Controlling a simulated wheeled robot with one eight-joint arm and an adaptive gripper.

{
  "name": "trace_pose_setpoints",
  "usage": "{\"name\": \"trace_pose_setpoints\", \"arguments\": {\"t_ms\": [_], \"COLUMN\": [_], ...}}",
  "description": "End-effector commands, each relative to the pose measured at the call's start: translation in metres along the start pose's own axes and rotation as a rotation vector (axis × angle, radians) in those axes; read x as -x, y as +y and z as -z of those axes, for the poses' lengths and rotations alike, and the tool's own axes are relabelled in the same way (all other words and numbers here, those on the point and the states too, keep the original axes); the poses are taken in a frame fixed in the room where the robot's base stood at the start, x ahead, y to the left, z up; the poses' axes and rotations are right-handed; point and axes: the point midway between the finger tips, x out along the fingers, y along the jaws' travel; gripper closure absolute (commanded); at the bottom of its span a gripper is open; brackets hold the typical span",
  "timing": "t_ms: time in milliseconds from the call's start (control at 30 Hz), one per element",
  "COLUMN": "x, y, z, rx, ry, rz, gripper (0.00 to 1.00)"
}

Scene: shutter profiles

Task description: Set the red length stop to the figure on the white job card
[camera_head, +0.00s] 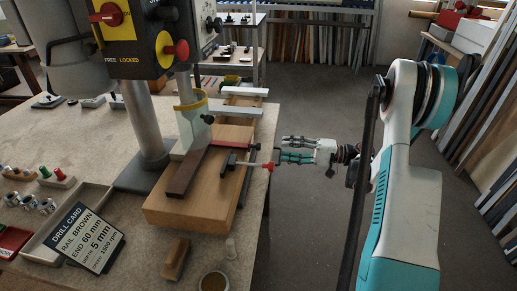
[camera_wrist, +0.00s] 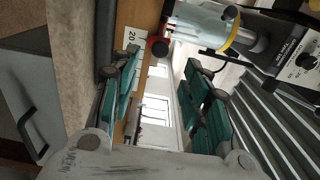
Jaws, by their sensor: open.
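The job card (camera_head: 85,238) leans at the front left in the head view. A dark brown rail (camera_head: 187,178) lies on the wooden drill table. Right of it is a dark stop block (camera_head: 229,160) with a rod ending in a red knob (camera_head: 270,166). My gripper (camera_head: 281,156) is open, close to the knob. In the wrist view a red knob (camera_wrist: 158,46) shows ahead, between my open fingers (camera_wrist: 160,72). A white scale (camera_wrist: 131,39) reading 20 is beside it; its other figures are hidden or unclear.
The drill press column (camera_head: 147,130) and yellow control head (camera_head: 125,45) stand over the bench. A tray (camera_head: 60,235), a wooden block (camera_head: 176,259) and a round pot (camera_head: 214,282) are in front. The floor right of the bench is clear.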

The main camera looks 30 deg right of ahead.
Motion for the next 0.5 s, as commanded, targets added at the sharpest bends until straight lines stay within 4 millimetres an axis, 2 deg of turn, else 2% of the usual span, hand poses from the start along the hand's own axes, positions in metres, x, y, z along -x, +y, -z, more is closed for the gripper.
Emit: {"name": "trace_pose_setpoints", "arguments": {"t_ms": [33,300,500], "x": [-0.012,-0.065,-0.093], "y": [0.002,0.002,0.001], "z": [-0.001,-0.001,0.000], "rx": [0.000,0.000,0.000], "ry": [-0.004,-0.003,-0.002], "rz": [0.000,-0.001,-0.001], "gripper": [0.57,0.57,0.57]}}
